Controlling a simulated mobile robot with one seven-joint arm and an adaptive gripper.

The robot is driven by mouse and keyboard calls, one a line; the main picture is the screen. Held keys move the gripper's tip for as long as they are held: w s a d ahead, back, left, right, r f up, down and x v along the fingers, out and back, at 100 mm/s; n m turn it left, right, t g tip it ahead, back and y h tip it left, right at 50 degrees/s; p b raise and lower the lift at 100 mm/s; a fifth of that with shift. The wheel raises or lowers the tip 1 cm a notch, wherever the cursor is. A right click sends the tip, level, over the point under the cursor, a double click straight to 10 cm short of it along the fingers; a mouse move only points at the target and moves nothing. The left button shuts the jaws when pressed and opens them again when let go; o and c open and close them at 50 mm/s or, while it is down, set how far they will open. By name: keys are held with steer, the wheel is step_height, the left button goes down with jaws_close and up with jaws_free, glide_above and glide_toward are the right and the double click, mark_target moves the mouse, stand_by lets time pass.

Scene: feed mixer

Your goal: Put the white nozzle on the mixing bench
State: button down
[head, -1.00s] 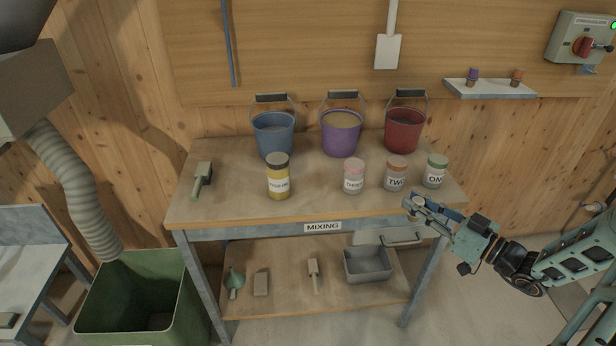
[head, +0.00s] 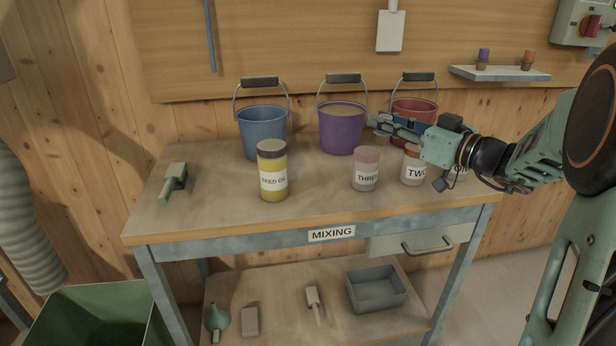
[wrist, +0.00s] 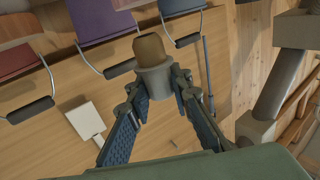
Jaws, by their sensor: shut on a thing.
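My gripper (head: 380,127) is shut on a small pale grey-white piece with a brown, cork-like end, which I take as the white nozzle (wrist: 156,76). The wrist view shows it between both fingertips (wrist: 158,88). In the head view the gripper is above the right back part of the mixing bench (head: 225,213), in front of the red bucket and near the purple one. The nozzle is small there and partly hidden by the fingers. It looks held above the bench top.
Blue (head: 263,133), purple (head: 342,130) and red (head: 415,108) buckets stand along the back. A feed oil jar (head: 272,172), jar THREE (head: 366,170) and jar TWO (head: 412,168) stand in front. Bare bench top lies front and left.

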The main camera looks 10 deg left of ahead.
steer(key=shift+a+r, duration=0.1)
steer(key=shift+a, duration=0.2)
steer(key=a+f+b, duration=0.1)
steer(key=a+f, duration=0.3)
steer(key=a+f+b, duration=0.1)
steer(key=a+f, duration=0.3)
steer(key=a, duration=0.1)
steer(key=s+a+f+b, duration=0.1)
steer(key=a+f, duration=0.3)
steer(key=shift+a, duration=0.4)
steer(key=shift+f, duration=0.35)
steer(key=shift+f+b, duration=0.15)
steer(key=shift+b, duration=0.15)
steer(key=c, duration=1.7)
jaws_free()
steer(key=shift+c, duration=0.2)
